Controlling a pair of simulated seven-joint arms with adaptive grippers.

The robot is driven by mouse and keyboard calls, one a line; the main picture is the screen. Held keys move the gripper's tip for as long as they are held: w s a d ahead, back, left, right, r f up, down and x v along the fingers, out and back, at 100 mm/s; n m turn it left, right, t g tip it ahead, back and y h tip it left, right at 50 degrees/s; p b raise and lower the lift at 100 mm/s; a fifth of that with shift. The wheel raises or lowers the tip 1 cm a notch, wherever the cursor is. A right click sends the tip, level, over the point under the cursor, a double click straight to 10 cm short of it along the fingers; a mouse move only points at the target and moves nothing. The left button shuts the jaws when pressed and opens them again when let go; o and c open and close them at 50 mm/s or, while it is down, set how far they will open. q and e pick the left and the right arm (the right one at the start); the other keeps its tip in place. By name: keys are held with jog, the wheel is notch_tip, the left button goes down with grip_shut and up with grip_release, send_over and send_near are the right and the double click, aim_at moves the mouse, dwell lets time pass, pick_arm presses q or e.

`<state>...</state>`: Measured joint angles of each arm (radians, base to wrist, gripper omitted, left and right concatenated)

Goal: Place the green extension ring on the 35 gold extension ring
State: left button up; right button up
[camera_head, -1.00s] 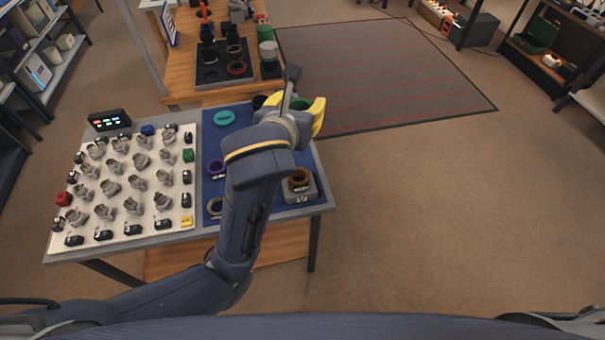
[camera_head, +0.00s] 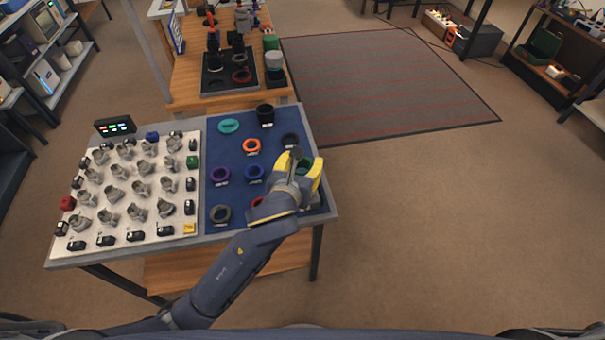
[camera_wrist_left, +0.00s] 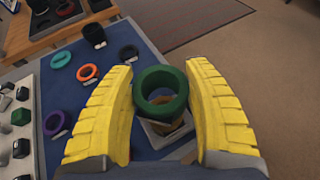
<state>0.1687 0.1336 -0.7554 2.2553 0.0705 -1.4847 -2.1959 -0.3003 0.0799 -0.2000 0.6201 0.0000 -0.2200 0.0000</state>
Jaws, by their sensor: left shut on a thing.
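The green extension ring (camera_wrist_left: 160,76) is between the yellow fingers of my left gripper (camera_head: 301,164), which is shut on it. It also shows partly in the head view (camera_head: 304,163). In the left wrist view, the gold extension ring (camera_wrist_left: 172,131) sits on a light square base (camera_wrist_left: 152,140), below and partly behind the green ring. The green ring overlaps it in this view; I cannot tell whether they touch. In the head view my gripper hides the gold ring. My right gripper is not in view.
The blue mat (camera_head: 235,145) holds other rings: teal (camera_head: 229,126), orange (camera_head: 251,145), purple (camera_head: 220,174), blue (camera_head: 254,172) and dark (camera_head: 290,140). A black cup (camera_head: 265,116) stands at its back. A white board (camera_head: 125,225) with several metal parts is at left.

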pick_arm(q)
jog(key=shift+f, duration=2.2)
jog(key=shift+f, duration=0.15)
jog(key=o, duration=1.2)
jog(key=shift+o, duration=0.2)
jog(key=shift+s+r, duration=0.2)
jog(key=shift+s, duration=0.05)
jog(key=v, duration=1.1)
jog(key=shift+s+r, duration=0.2)
jog(key=shift+r, duration=0.05)
jog(key=shift+a, duration=0.1)
